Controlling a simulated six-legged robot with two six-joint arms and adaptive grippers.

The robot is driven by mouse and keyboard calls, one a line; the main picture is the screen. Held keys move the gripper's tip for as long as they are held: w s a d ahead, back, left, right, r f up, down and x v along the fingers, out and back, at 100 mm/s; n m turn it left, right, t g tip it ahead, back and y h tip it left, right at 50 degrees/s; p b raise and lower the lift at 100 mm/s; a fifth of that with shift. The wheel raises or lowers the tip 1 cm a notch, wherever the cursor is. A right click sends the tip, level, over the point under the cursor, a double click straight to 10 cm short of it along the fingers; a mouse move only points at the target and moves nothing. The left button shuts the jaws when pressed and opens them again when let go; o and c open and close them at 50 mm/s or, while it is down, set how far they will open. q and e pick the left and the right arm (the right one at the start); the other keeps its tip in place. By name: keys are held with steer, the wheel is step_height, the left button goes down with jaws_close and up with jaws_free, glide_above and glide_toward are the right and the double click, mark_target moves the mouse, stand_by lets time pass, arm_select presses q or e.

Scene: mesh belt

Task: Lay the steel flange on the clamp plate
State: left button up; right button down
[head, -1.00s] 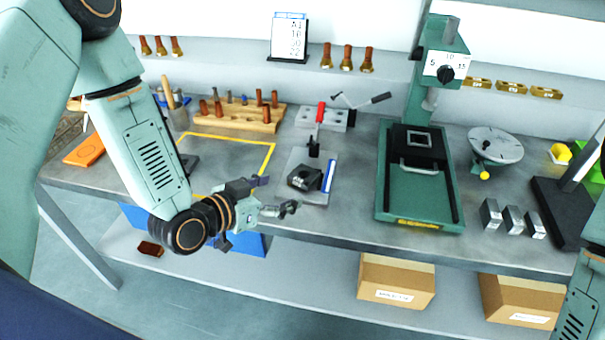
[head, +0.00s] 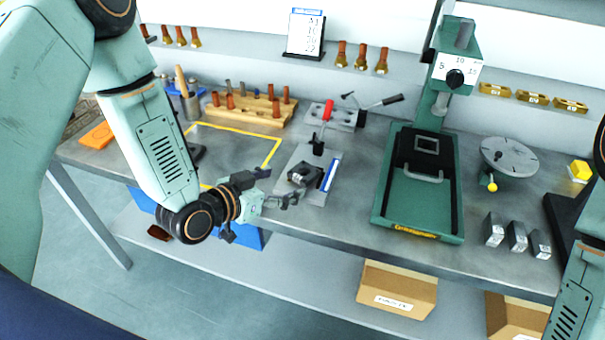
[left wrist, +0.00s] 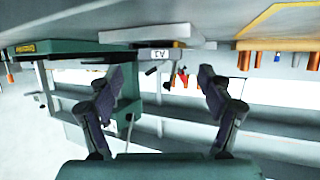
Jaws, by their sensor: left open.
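I take the grey plate (head: 318,196) with a blue strip on its right edge, near the front of the bench, to be the clamp plate. A dark block (head: 305,174) sits on it, and a black clamp with a red handle (head: 327,111) stands behind. I cannot pick out the steel flange with certainty. My left gripper (head: 281,186) is open just left of the plate, apparently empty. In the left wrist view its two spread fingers (left wrist: 160,85) have nothing between them, and a labelled plate edge (left wrist: 160,54) shows beyond. My right gripper is out of view.
A green press (head: 420,205) stands right of the plate. A yellow-outlined area (head: 232,150) lies to the left, with a wooden peg rack (head: 245,110) behind it. A slotted disc (head: 509,156) and several steel blocks (head: 517,236) are at the right. Boxes (head: 397,287) sit on the lower shelf.

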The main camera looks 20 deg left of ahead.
mark_target(307, 170)
arm_select(q)
steer(key=x, duration=0.3)
steer(key=r+x, duration=0.1)
steer(key=x, duration=0.1)
steer(key=shift+w+d+f, duration=0.15)
steer(key=shift+w+d, duration=0.15)
steer(key=shift+w, duration=0.1)
steer(key=shift+w+f, duration=0.1)
steer(key=shift+a, duration=0.15)
steer(key=shift+w+d, duration=0.1)
steer(key=shift+d, duration=0.15)
steer(key=shift+c, duration=1.4)
steer(key=shift+a, duration=0.2)
steer(key=c, duration=0.6)
steer(key=shift+d, duration=0.1)
steer(key=c, duration=0.8)
